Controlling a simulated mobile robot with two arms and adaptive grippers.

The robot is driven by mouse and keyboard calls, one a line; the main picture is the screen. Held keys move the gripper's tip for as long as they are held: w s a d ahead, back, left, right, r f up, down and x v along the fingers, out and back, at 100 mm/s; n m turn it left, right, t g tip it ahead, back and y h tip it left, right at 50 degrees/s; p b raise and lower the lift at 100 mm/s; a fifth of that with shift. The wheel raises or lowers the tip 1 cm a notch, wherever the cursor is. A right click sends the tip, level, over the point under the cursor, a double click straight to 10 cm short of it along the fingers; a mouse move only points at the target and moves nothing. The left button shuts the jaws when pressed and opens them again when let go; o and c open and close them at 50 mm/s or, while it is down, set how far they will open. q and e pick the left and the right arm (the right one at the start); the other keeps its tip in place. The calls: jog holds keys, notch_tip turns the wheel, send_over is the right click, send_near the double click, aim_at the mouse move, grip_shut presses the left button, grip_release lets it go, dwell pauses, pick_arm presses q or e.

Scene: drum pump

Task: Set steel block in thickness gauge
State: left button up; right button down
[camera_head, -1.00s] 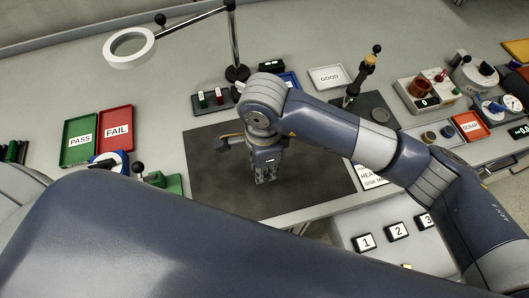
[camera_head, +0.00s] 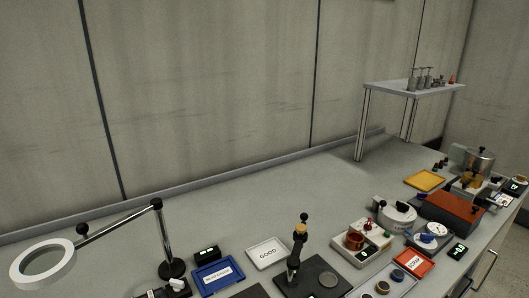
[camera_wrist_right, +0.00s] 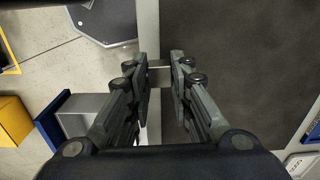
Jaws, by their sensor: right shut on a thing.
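In the right wrist view, my right gripper (camera_wrist_right: 163,78) is shut on a small light-grey block (camera_wrist_right: 160,76), which looks like the steel block. The block sits between the fingertips, over the pale front edge strip beside a dark mat; its height above it cannot be told. Neither gripper shows in the head view, and my left gripper is out of sight.
A ring magnifier (camera_head: 43,262) on a stand is at left. A GOOD tray (camera_head: 268,252), blue tray (camera_head: 212,276), red SCRAP tray (camera_head: 413,263) and a black-based stand (camera_head: 312,280) line the front. The bench's back middle is clear. The dark mat (camera_wrist_right: 235,65) is empty where seen.

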jog(key=w+d+n, duration=0.1)
jog(key=w+d, duration=0.1)
jog(key=d, duration=0.1)
jog(key=w+d+n, duration=0.2)
jog(key=w+d, duration=0.1)
jog(key=d, duration=0.1)
jog(key=w+d+n, duration=0.1)
jog(key=w+d, duration=0.1)
jog(key=d, duration=0.2)
jog(key=shift+w+r, duration=0.2)
jog(key=shift+r, duration=0.05)
jog(key=w+d+r+n, duration=0.2)
jog(key=d+n, duration=0.1)
jog(key=d, duration=0.4)
jog(key=w+d+r+n, duration=0.2)
jog(key=d+r+n, duration=0.1)
jog(key=d, duration=0.4)
jog(key=shift+w+n, duration=0.25)
jog(key=shift+n, duration=0.05)
